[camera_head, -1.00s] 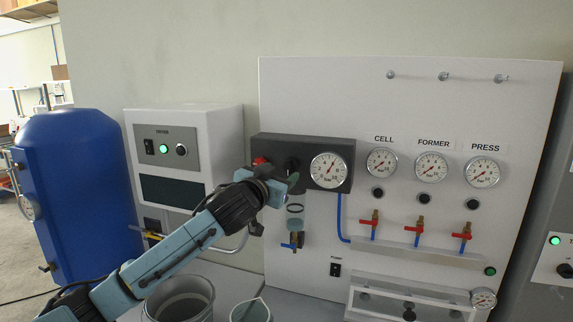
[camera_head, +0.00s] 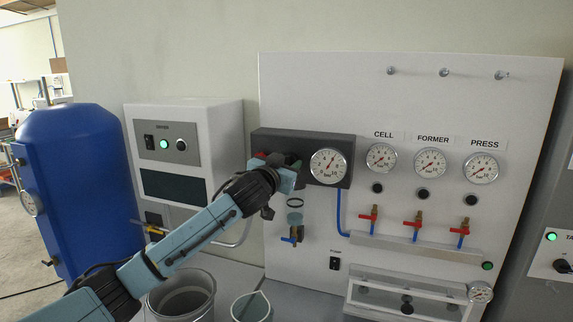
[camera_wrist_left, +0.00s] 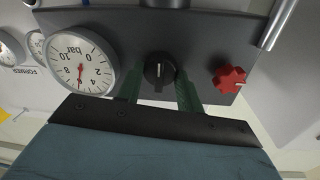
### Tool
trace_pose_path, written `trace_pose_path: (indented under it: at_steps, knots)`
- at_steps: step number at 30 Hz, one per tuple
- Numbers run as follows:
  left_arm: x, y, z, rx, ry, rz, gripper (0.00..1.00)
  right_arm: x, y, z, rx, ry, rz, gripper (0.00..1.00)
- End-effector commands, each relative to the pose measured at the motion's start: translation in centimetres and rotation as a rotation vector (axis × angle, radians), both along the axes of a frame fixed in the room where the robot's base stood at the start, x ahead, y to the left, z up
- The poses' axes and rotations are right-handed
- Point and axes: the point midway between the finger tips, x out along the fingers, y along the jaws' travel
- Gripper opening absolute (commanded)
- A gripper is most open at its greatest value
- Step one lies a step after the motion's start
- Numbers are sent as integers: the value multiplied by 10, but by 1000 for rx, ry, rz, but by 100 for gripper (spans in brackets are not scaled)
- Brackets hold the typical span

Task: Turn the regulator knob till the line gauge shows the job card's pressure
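The black regulator knob (camera_wrist_left: 158,72) sits on the dark regulator block (camera_head: 318,144); its pale mark shows in the left wrist view. My left gripper (camera_wrist_left: 159,88) has its two green fingers on either side of the knob, apart, with a small gap seen on at least one side. In the head view, my left gripper (camera_head: 290,174) covers the knob. The line gauge (camera_head: 328,166) is right of it; it also shows upside down in the left wrist view (camera_wrist_left: 78,55), its red needle between 4 and 6 bar. No job card can be made out.
A red star-shaped knob (camera_wrist_left: 229,78) is beside the regulator knob. CELL (camera_head: 381,158), FORMER (camera_head: 430,163) and PRESS (camera_head: 481,168) gauges are to the right, above red-handled valves (camera_head: 413,222). A grey bucket (camera_head: 183,296) stands below my left arm.

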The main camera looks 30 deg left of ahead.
Motion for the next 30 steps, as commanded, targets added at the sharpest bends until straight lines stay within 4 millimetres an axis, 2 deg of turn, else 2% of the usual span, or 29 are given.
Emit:
trace_pose_path:
  at_steps: [1, 3, 4, 8, 15, 25, 26, 30]
  knots:
    - [0, 0, 0, 0, 0, 0, 24, 0, 0, 0, 0, 0, 0, 52]
    - [0, 0, 0, 0, 0, 0, 15, 0, -1, 0, -1, 0, 0, 52]
    - [0, 0, 0, 0, 0, 0, 14, 0, -1, 0, -1, 0, 0, 52]
    - [0, 0, 2, 42, 12, 0, 14, 0, -1, 7, -1, 0, 1, 52]
    - [0, 0, 3, 227, 57, 1, 14, 0, -1, 27, -1, 0, 0, 52]
    - [0, 0, 0, 257, 62, 0, 14, 0, -1, 26, -1, 1, 0, 52]
    - [0, 0, 0, 257, 62, 0, 38, 0, -1, 26, -1, 1, 0, 52]
    - [0, 0, 0, 256, 61, 0, 56, 0, -1, 26, -1, 1, 0, 52]
